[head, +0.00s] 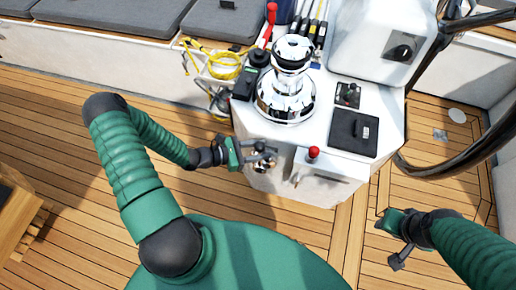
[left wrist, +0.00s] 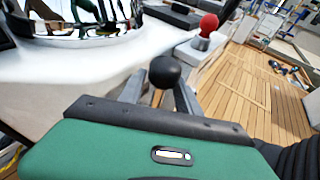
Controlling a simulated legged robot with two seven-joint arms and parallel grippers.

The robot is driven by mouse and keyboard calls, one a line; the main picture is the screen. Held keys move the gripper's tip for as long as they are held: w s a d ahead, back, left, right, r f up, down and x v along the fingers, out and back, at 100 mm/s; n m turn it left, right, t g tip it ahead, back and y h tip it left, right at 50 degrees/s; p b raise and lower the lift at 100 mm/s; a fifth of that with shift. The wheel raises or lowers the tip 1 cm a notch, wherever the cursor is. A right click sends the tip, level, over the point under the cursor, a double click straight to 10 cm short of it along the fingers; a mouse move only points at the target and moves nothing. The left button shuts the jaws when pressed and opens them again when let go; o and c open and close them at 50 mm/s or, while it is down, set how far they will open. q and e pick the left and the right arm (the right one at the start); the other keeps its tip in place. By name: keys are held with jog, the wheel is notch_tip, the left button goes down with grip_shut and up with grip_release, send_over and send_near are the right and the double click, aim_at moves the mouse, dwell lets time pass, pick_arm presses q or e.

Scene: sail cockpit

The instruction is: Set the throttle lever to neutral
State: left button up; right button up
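A lever with a black ball knob, which I take as the throttle lever, shows in the left wrist view (left wrist: 165,72). In the head view its knob (head: 260,146) is small, by the chrome fitting (head: 264,160) on the console's front face. My left gripper (head: 270,154) is at this lever. In the left wrist view its grey fingers (left wrist: 162,95) stand apart on either side of the knob; I cannot tell if either touches. My right gripper (head: 398,262) hangs over the deck, right of the console; its finger gap is unclear.
A red-knobbed lever (head: 313,153) stands on the console (head: 312,190), close to the right of my left gripper. A chrome winch (head: 287,95), a black panel (head: 354,133) and the steering wheel rim (head: 455,160) are nearby. The wooden deck (head: 60,125) is clear at left.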

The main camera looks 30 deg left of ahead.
pick_arm(q)
jog(key=shift+d, duration=0.1)
jog(key=p+v, duration=0.1)
jog(key=v, duration=1.6)
jog(key=shift+a+f, duration=0.2)
jog(key=shift+a, duration=0.05)
